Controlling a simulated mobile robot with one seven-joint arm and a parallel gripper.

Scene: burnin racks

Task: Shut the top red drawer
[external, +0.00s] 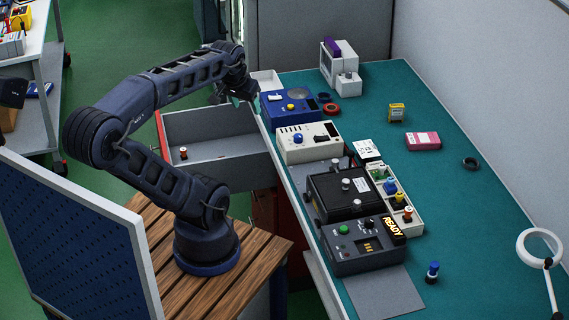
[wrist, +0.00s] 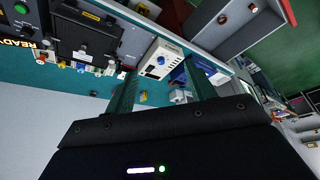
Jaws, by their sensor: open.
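The top drawer (external: 215,165) is pulled far out from the left side of the bench. Its inside and walls look grey, and a little red of the cabinet (external: 264,212) shows below it. The drawer also shows at the upper right of the wrist view (wrist: 232,45). My gripper (external: 243,95) is open and empty, above the bench's left edge near the drawer's far corner. In the wrist view my two fingers (wrist: 160,85) stand apart with nothing held between them. Contact with the drawer is not visible.
The teal bench top (external: 450,210) carries a blue device (external: 290,107), a white device with a blue knob (external: 308,143) and a black test unit (external: 345,195) along its left edge. A wooden-slatted stand (external: 170,270) bears my arm. Green floor shows left of the drawer.

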